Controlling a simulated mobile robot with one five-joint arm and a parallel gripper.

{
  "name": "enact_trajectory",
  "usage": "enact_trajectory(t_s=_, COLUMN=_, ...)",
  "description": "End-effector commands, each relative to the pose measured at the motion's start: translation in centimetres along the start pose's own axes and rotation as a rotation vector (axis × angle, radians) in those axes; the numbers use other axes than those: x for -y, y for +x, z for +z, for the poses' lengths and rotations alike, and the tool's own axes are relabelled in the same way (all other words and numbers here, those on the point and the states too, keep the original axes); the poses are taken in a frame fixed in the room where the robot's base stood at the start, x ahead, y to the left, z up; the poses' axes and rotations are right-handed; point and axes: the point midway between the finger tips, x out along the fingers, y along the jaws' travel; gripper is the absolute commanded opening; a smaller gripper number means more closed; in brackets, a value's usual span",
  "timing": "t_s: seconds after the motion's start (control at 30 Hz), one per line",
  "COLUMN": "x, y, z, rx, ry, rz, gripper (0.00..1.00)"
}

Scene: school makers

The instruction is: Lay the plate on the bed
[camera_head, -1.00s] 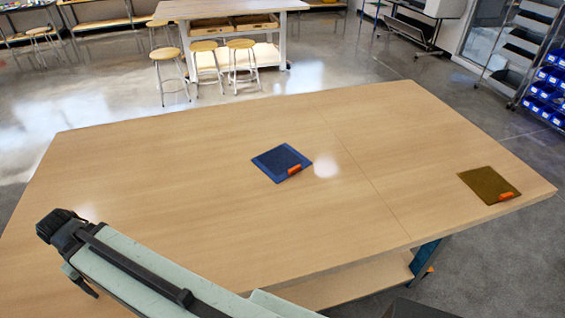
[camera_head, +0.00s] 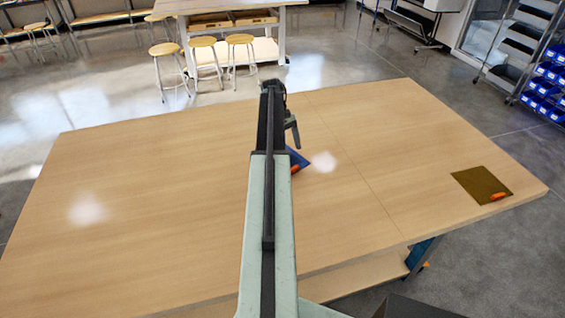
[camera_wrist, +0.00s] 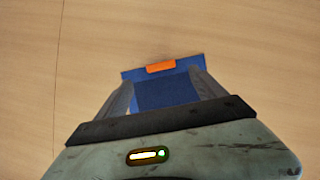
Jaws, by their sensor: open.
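A blue square piece (camera_head: 300,157) with an orange tab lies flat on the wooden table, mostly hidden behind my arm in the head view. The wrist view shows the blue piece (camera_wrist: 166,93) with a lighter blue border and its orange tab at the far edge. A flat olive-brown square (camera_head: 480,184), also with an orange tab, lies near the table's right end. I cannot tell for certain which is plate and which is bed. My gripper (camera_head: 292,136) is open and empty above the blue piece; the wrist view shows its fingers spread across it.
The wooden table (camera_head: 150,190) is otherwise clear, with a seam right of the blue piece. Several stools (camera_head: 203,43) and a workbench (camera_head: 225,6) stand beyond it. Shelving with blue bins (camera_head: 545,90) is at the far right.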

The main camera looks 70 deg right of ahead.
Motion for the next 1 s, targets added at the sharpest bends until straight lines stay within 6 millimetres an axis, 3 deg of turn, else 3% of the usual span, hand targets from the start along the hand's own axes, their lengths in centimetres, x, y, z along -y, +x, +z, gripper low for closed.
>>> enact_trajectory(t_s=0.2, x=0.1, y=2.8, z=-0.2, rx=-0.001, ry=0.001, rz=0.0, gripper=0.8)
enact_trajectory(t_s=0.43, x=0.1, y=3.5, z=-0.1, rx=-0.002, ry=0.002, rz=0.0, gripper=0.8)
enact_trajectory(t_s=0.7, x=0.1, y=8.0, z=-0.2, rx=-0.002, ry=0.002, rz=0.0, gripper=0.8)
enact_trajectory(t_s=0.97, x=0.0, y=7.8, z=0.0, rx=-0.002, ry=0.002, rz=0.0, gripper=0.8)
enact_trajectory(t_s=1.0, x=0.0, y=7.8, z=0.0, rx=-0.002, ry=0.002, rz=0.0, gripper=0.69)
